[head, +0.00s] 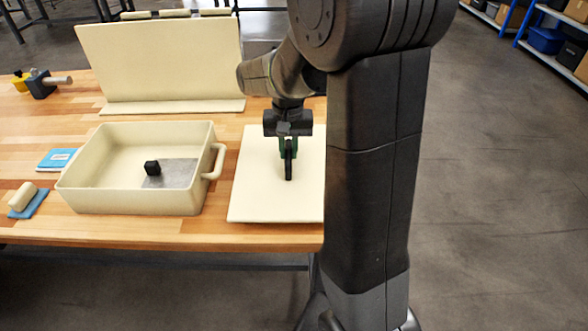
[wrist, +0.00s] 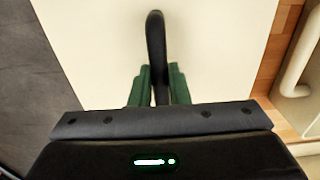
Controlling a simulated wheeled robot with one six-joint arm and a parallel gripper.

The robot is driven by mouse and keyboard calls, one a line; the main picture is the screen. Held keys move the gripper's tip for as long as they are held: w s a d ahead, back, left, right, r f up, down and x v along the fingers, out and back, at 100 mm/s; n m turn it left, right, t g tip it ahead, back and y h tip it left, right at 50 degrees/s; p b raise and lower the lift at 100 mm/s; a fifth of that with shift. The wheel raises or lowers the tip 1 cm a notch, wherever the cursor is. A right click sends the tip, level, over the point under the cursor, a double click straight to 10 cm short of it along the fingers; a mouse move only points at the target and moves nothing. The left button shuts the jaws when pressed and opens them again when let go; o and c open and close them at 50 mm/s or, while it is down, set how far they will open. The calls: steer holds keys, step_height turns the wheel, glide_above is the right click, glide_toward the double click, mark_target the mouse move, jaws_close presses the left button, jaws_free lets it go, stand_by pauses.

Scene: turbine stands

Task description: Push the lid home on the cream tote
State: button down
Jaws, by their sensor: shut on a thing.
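The open cream tote (head: 135,200) stands on the wooden table, with a loop handle on its right side; part of it shows at the right edge of the wrist view (wrist: 296,100). Inside are a small black block (head: 152,168) and a grey plate (head: 172,174). The flat cream lid (head: 260,195) is to the right of the tote, apart from it, lying level on or close to the table. My gripper (head: 288,150) points down over the lid. Its green fingers (wrist: 160,88) are shut on the lid's black handle (wrist: 155,40). My column hides the lid's right side.
An upright cream panel (head: 160,62) on a base stands behind the tote. A blue booklet (head: 57,159) and a cream roll on a blue pad (head: 24,197) lie to its left. A dark clamp-like tool (head: 42,84) is at the back left. A narrow wooden strip separates tote and lid.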

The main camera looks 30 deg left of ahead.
mark_target(289, 150)
steer(key=shift+r+p, duration=3.5)
steer(key=shift+r, duration=1.1)
steer(key=shift+f, duration=0.1)
